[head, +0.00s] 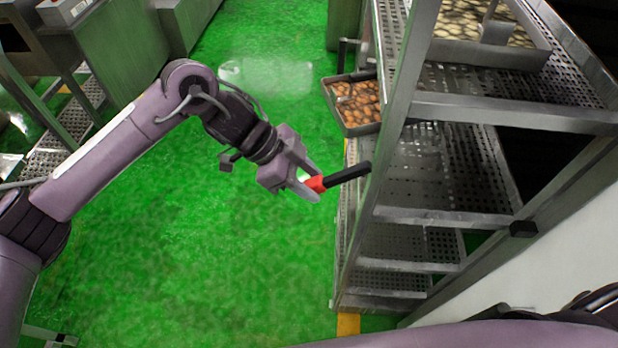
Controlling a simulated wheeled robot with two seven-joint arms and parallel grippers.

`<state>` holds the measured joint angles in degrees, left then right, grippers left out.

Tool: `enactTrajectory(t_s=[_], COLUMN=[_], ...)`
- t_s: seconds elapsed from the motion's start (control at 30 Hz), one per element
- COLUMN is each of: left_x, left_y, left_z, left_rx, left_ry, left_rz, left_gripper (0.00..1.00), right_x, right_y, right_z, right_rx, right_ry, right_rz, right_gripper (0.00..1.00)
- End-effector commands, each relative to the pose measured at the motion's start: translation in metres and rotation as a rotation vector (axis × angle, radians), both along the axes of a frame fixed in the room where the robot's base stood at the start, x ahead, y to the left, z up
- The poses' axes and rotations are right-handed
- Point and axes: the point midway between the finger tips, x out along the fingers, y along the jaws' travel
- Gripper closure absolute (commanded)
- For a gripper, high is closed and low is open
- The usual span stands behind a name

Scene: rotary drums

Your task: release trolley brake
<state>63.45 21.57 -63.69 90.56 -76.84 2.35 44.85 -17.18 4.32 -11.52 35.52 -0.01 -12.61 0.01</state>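The trolley (448,106) is a tall metal rack with perforated shelves on the right in the head view. Its brake lever (348,175) is a black bar with a red end (317,184), sticking out to the left from the rack's near-left post. My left gripper (315,186) is at the red end, with one finger above it and one below it. I cannot tell whether the fingers press on it or stand slightly apart. My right gripper is not in view; only part of my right arm shows at the bottom right.
A tray of brown, round pieces (357,103) juts from the rack's left side above the lever. Metal machines and a perforated rack (75,118) stand at the left. The green floor (215,255) between is clear. A pale wall (560,250) is at the lower right.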

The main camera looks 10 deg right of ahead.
Motion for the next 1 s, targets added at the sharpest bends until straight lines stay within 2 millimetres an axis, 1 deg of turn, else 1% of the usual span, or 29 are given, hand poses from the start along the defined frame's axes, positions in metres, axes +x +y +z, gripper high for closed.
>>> enactTrajectory(t_s=[0.03, 0.07, 0.33, 0.43, 0.57, 0.7, 0.8, 1.0], left_x=[0.0, 0.0, 0.0, 0.002, 0.006, 0.01, 0.012, 0.013], left_y=[0.0, 0.0, 0.0, 0.005, 0.017, 0.032, 0.041, 0.047], left_z=[0.0, 0.0, 0.0, 0.004, 0.019, 0.038, 0.05, 0.06], left_rx=[0.0, 0.0, -0.001, -0.002, -0.002, -0.001, 0.001, 0.0], left_ry=[0.0, 0.001, 0.001, 0.0, -0.004, -0.003, -0.003, 0.0], left_rz=[0.0, -0.001, -0.001, 0.001, 0.001, 0.0, 0.0, 0.0], left_gripper=[0.53, 0.51, 0.51, 0.51, 0.51, 0.51, 0.51, 0.51], right_x=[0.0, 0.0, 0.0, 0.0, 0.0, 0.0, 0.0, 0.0], right_y=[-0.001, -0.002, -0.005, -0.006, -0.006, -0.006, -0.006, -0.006], right_z=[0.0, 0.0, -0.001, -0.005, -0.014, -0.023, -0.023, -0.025], right_rx=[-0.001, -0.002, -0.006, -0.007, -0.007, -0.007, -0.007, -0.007], right_ry=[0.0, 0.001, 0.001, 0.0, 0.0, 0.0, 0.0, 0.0], right_rz=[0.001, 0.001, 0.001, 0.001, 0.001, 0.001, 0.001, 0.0], right_gripper=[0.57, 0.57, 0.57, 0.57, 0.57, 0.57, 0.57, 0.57])
